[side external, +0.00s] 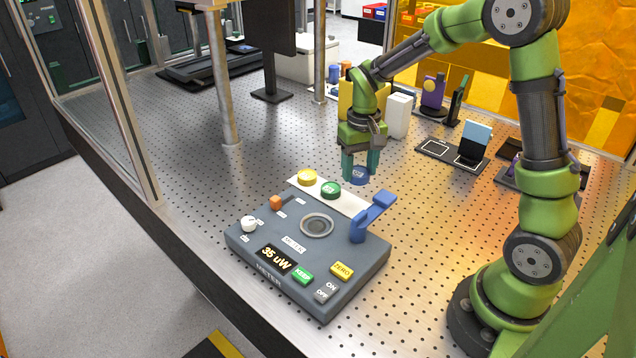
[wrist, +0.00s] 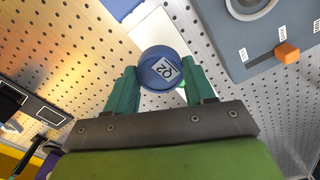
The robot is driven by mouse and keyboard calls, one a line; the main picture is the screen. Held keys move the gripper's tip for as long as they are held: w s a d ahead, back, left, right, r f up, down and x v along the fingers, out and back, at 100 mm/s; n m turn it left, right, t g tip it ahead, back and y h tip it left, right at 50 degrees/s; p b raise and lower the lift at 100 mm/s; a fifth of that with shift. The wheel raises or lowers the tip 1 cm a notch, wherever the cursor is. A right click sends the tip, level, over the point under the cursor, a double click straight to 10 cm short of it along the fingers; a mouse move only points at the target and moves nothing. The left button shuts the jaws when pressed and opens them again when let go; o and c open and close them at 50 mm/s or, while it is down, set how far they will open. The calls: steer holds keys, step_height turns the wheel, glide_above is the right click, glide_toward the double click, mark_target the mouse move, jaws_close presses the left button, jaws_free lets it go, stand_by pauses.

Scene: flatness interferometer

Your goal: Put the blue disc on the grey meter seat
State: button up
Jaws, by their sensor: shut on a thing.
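The blue disc (side external: 359,176) is between the teal fingers of my gripper (side external: 360,165), which is shut on it. The disc is held above the far side of the meter, near the white strip. In the wrist view the disc (wrist: 161,70) shows a white label, with a finger on each side. The grey meter seat (side external: 317,225) is a round ring on top of the grey meter box, and nothing lies in it. Part of the seat (wrist: 250,4) shows at the top of the wrist view. The disc is apart from the seat.
A yellow disc (side external: 307,177) and a green disc (side external: 330,190) lie on the white strip (side external: 352,205). A blue lever (side external: 372,218) stands up at the meter's right side. An orange knob (side external: 275,202) and white knob (side external: 249,224) are on its left. A metal post (side external: 222,90) stands behind.

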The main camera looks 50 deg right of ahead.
steer(key=w+a+r+n, duration=0.1)
steer(key=a+r, duration=0.2)
steer(key=a, duration=0.5)
steer(key=m, duration=0.2)
glide_toward(317, 226)
steer(key=shift+m, duration=0.3)
step_height(317, 226, down, 6)
steer(key=shift+f, duration=0.1)
